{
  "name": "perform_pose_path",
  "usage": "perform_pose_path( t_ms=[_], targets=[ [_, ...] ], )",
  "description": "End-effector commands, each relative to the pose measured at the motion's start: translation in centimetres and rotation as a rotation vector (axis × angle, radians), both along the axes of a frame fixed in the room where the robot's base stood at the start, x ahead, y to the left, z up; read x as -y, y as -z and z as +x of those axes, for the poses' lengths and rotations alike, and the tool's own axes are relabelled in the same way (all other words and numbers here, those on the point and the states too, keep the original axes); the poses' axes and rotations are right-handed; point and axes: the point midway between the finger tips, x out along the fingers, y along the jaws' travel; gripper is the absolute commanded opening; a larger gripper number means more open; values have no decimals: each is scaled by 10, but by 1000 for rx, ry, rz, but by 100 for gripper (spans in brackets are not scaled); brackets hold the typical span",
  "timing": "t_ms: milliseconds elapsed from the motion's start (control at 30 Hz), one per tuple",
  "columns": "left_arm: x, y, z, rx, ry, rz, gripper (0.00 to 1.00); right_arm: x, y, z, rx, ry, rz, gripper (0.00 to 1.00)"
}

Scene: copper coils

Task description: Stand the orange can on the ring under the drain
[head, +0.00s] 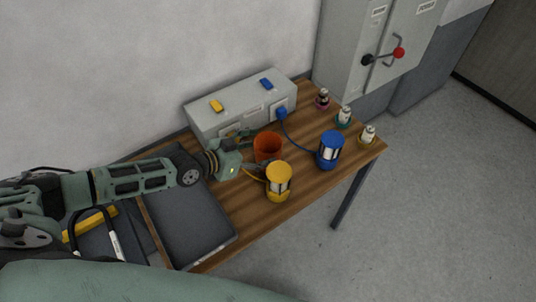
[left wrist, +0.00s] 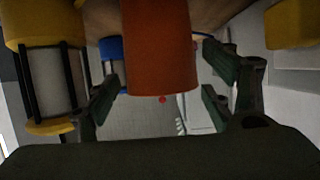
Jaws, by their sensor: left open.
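The orange can (head: 267,147) stands upright and open-topped on the wooden table, in front of a grey box. In the left wrist view the orange can (left wrist: 160,50) hangs down from the top of the picture between my fingers. My left gripper (head: 249,145) is at the left side of the can. Its fingers (left wrist: 163,85) are spread to both sides of the can in the left wrist view, with gaps visible. My right gripper is not in view. I cannot make out a drain or a ring under one.
A yellow lantern (head: 278,182) stands close in front of the can, and a blue lantern (head: 330,150) to its right. Cables run near both. The grey box (head: 243,105) is behind. Small pieces on coloured bases line the right edge. A dark tray (head: 194,222) lies left.

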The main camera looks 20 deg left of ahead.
Motion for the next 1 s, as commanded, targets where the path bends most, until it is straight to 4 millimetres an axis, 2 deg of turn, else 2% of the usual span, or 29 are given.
perform_pose_path(
  t_ms=[233, 567, 1000],
  targets=[
    [16, 15, 25, 2, 0, -1, 75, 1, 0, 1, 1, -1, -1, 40],
    [19, 18, 29, 0, 0, 0, 74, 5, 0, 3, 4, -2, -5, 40],
    [19, 19, 28, 0, 0, 0, 36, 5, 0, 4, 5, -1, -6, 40]
  ],
)
